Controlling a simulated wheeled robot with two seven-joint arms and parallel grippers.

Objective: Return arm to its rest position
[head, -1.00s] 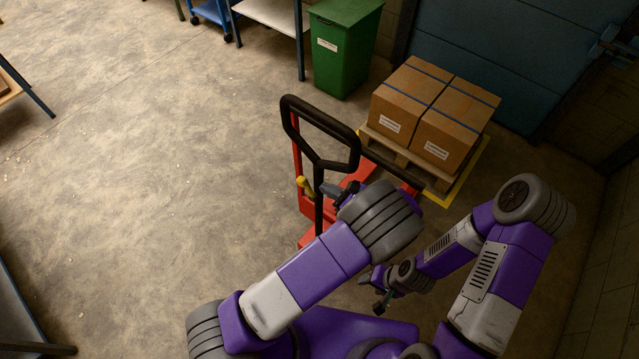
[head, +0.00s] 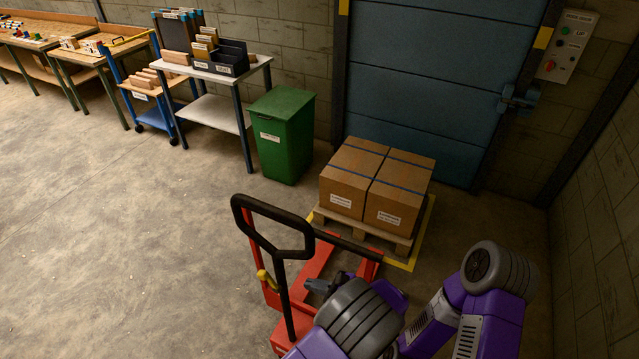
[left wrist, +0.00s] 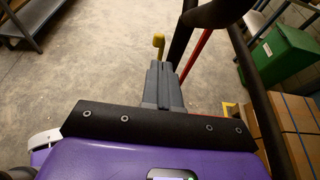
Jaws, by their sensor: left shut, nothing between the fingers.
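My left gripper (head: 318,287) is shut and empty, just to the right of the shaft of the black pallet truck handle (head: 283,290). In the left wrist view its two grey fingers (left wrist: 160,82) lie together, pointing away towards the floor. A yellow lever (left wrist: 158,42) shows just beyond the fingertips, and the black handle passes to their right. My left wrist and forearm (head: 355,325) fill the bottom middle of the head view. My right arm (head: 485,310) is folded at the lower right. Its gripper is out of sight.
The red pallet truck (head: 318,262) stands in front of a wooden pallet (head: 372,228) with cardboard boxes (head: 375,185), inside yellow floor marking. A green bin (head: 284,140), a workbench (head: 213,115) and a blue door (head: 420,90) stand behind. Floor to the left is clear.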

